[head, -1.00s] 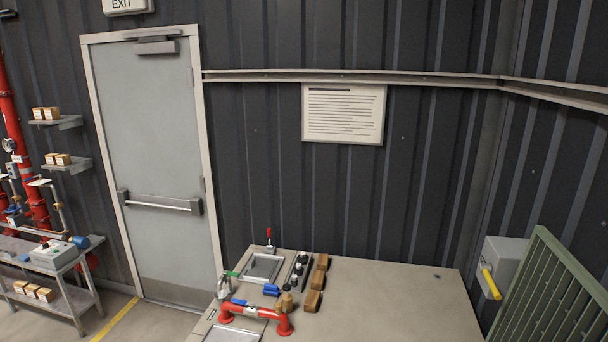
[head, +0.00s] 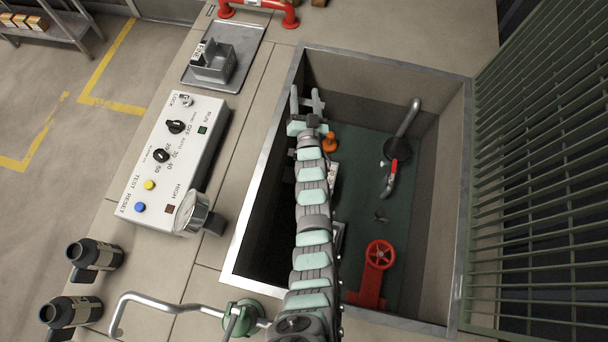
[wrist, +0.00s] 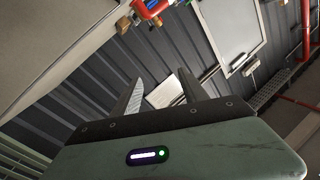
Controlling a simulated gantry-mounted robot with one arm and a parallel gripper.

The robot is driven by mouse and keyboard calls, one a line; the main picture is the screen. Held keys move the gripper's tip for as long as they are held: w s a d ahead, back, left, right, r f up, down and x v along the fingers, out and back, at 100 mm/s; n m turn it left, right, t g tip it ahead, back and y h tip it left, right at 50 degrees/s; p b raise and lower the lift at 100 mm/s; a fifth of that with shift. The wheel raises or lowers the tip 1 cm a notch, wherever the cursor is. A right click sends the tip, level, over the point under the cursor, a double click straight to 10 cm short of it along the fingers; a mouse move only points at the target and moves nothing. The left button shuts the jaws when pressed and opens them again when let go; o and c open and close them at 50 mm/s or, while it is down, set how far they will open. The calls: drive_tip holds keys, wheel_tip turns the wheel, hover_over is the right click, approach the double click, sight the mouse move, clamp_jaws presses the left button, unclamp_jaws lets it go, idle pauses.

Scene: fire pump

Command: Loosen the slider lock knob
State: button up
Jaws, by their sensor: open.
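No knob is plainly marked as the slider lock knob. A small orange knob (head: 329,142) stands in the floor pit, just right of my arm in the head view. A silver switch (head: 186,100) beside lettering that seems to read LOCK is on the white control box (head: 172,160). My gripper (head: 307,97) is at the far end of my arm, over the pit's left part, beyond the orange knob. Its jaws are open and empty. In the wrist view my gripper (wrist: 161,76) points towards the dark wall, with nothing between its fingers. My arm hides part of the pit.
The pit also holds a red handwheel (head: 379,254), a red-handled lever (head: 391,178) and a grey pipe (head: 408,118). A green grating (head: 540,170) stands along the right. A gauge (head: 192,212) and a bent silver handle (head: 160,300) rise at the left.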

drive_tip(key=w+d+f+m+g+h+b, duration=0.1)
drive_tip(key=d+f+m+g+b, duration=0.2)
drive_tip(key=f, duration=0.6)
drive_tip(key=w+d+f+m+g+h+b, duration=0.1)
drive_tip(key=w+f+m+g+b, duration=0.2)
drive_tip(key=f, duration=0.6)
drive_tip(key=d+f+m+g+h+b, duration=0.15)
drive_tip(key=f+g+b, duration=0.3)
drive_tip(key=f, duration=0.45)
drive_tip(key=s+a+f+m+g+y+b, duration=0.1)
drive_tip(key=s+a+f+m+g+b, duration=0.25)
drive_tip(key=s+f+b, duration=0.35)
drive_tip(key=s+a+f+m+g+y+b, duration=0.1)
drive_tip(key=s+a+f+m+g+b, duration=0.15)
drive_tip(key=s+f+g, duration=0.4)
drive_tip(key=shift+t+h, duration=0.25)
drive_tip(key=shift+t, duration=0.6)
drive_tip(key=f+b, duration=0.2)
drive_tip(key=s+f+b, duration=0.1)
drive_tip(key=f+b, duration=0.1)
drive_tip(key=f, duration=0.1)
drive_tip(key=f+b, duration=0.3)
drive_tip(key=shift+s+d, duration=0.35)
drive_tip(key=shift+r, duration=0.1)
drive_tip(key=shift+c, duration=0.3)
clamp_jaws()
